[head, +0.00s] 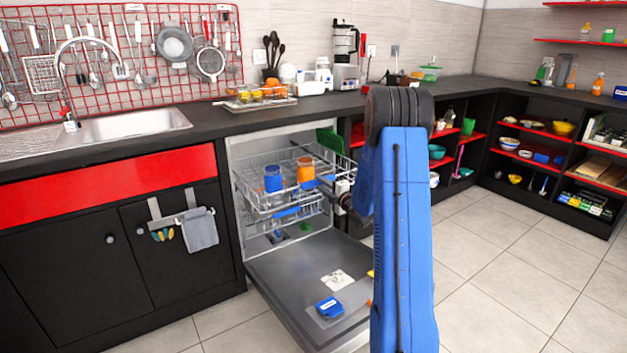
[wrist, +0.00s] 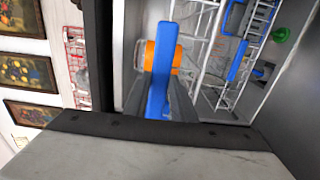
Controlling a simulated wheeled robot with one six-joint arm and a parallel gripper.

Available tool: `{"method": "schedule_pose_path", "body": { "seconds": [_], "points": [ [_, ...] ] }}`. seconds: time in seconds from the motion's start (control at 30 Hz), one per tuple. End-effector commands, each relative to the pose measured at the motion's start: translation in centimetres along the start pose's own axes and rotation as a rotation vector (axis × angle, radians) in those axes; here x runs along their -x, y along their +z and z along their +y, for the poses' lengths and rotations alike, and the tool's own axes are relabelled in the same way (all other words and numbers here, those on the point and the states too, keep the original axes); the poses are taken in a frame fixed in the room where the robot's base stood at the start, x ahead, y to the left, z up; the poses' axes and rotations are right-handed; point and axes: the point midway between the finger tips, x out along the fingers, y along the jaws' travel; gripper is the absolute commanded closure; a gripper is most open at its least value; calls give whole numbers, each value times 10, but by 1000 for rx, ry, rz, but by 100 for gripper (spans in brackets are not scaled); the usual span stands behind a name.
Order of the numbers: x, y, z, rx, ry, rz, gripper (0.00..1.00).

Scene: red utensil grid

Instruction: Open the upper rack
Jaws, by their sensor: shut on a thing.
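The upper rack (head: 262,205) is a white wire basket in the open dishwasher, with a blue cup (head: 273,179) and an orange cup (head: 305,169) in it. In the head view its blue front handle (head: 322,183) shows beside my gripper (head: 343,192), which is partly hidden by my blue arm. In the wrist view the dark fingers of my gripper (wrist: 160,108) are closed around the blue handle (wrist: 160,70). The orange cup (wrist: 151,57) shows behind it. How far the rack is out is hard to tell.
The dishwasher door (head: 290,275) is folded down, with a blue box (head: 329,307) on it. A lower rack with blue parts shows below the upper one. The black counter (head: 215,117) runs above. The tiled floor (head: 490,260) at right is clear.

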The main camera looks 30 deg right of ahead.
Motion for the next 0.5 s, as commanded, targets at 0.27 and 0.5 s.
{"method": "schedule_pose_path", "body": {
  "seconds": [0.27, 0.5],
  "points": [
    [34, 0, -1, -1, -2, -1, 100],
    [42, 0, -1, 0, -1, 1, 100]
  ]
}}
